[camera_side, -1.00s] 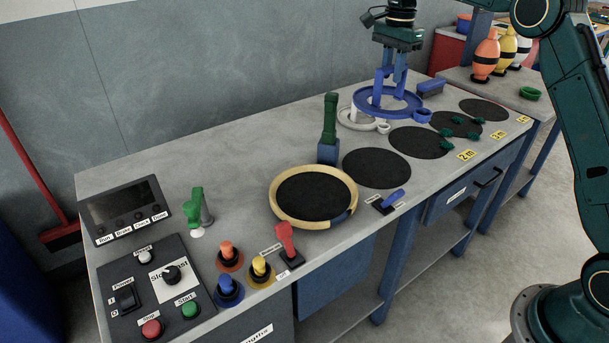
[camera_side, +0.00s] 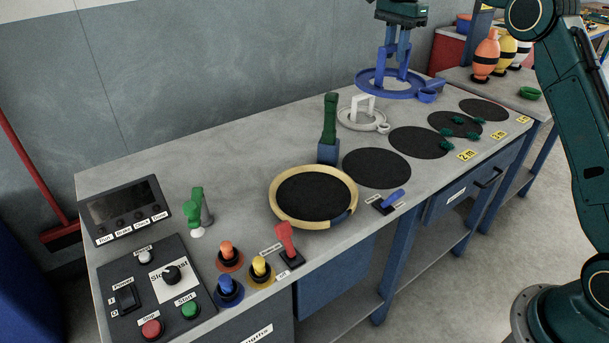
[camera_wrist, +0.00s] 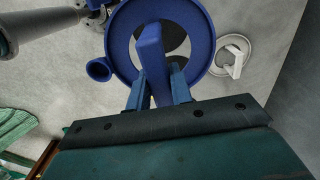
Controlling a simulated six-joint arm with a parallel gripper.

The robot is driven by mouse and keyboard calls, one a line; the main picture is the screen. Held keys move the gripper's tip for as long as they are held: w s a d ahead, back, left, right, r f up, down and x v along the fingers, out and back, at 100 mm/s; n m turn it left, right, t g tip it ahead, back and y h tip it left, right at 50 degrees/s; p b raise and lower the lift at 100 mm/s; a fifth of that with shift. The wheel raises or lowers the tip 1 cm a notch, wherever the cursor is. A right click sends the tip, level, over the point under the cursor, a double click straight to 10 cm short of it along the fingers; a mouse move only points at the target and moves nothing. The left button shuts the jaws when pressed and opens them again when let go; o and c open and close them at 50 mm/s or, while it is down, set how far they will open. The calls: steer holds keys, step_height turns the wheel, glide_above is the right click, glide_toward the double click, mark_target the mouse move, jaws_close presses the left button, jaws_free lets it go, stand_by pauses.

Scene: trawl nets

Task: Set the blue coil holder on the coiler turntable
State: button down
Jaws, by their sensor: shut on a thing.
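The blue coil holder (camera_side: 365,83) is a ring with an upright handle and a small side cup. My gripper (camera_side: 398,72) is shut on its handle and holds it raised over the back right of the bench, roughly level. In the wrist view the blue ring (camera_wrist: 119,45) surrounds the handle, which sits between my gripper's fingers (camera_wrist: 160,85). The round black disc with a tan rim (camera_side: 348,216), which looks like the coiler turntable, lies mid-bench and is empty. It stands well to the left of and nearer the camera than the holder.
A white coil holder (camera_side: 348,121) stands on the bench left of and below the blue one. A green-handled post on a blue block (camera_side: 328,152) rises behind the turntable. Black discs (camera_side: 376,168) lie along the bench. A red lever (camera_side: 286,238) and buttons are at the front.

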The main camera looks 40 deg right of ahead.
steer(key=a, duration=2.3)
step_height(320, 180, down, 13)
steer(key=s, duration=0.1)
steer(key=shift+a, duration=0.25)
step_height(320, 180, down, 8)
steer(key=shift+f, duration=0.75)
stand_by(0.8)
steer(key=c, duration=1.2)
jaws_free()
steer(key=shift+o, duration=0.2)
